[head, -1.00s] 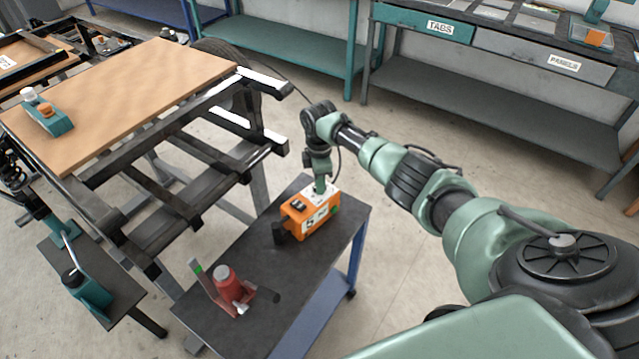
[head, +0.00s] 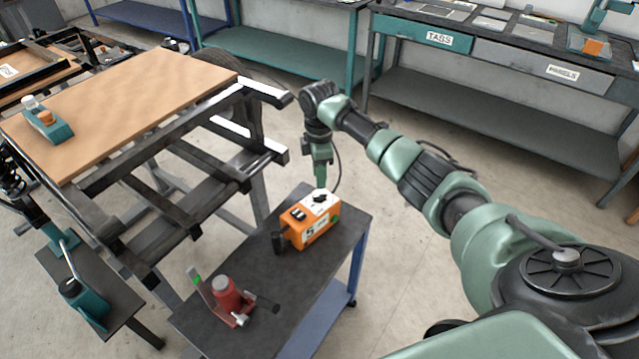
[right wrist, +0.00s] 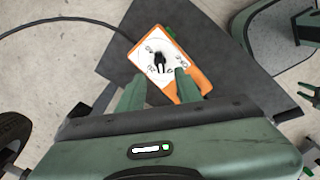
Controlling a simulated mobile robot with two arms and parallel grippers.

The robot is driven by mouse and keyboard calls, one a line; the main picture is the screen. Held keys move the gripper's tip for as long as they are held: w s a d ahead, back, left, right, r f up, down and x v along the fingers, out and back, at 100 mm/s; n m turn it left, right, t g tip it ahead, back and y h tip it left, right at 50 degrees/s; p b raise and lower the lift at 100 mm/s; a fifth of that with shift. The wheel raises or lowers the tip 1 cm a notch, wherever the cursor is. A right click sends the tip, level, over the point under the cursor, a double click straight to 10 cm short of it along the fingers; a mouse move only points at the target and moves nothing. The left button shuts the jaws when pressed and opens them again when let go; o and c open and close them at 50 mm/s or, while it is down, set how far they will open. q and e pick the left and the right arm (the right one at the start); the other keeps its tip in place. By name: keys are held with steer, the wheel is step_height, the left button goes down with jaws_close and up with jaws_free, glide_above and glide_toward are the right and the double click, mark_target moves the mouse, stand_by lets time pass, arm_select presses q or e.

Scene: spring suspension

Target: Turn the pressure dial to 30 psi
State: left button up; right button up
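An orange box (head: 308,222) with a white dial face on top stands on the dark cart top. My right gripper (head: 320,185) is just above and behind the box in the head view. In the right wrist view its two fingers (right wrist: 158,75) are apart with nothing between them, so it is open. My left gripper is not in view.
The cart (head: 345,235) also holds a red jack (head: 228,295) at its near left. A dark frame with a wooden board (head: 130,100) stands to the left, with a teal and orange item (head: 48,124) on it. A black cable runs from the orange box. Workbenches (head: 490,60) line the back.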

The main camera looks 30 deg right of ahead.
mark_target(320, 196)
steer(key=shift+r, duration=0.15)
steer(key=shift+p, duration=0.45)
steer(key=shift+f, duration=0.5)
step_height(320, 196, down, 7)
jaws_close()
stand_by(0.3)
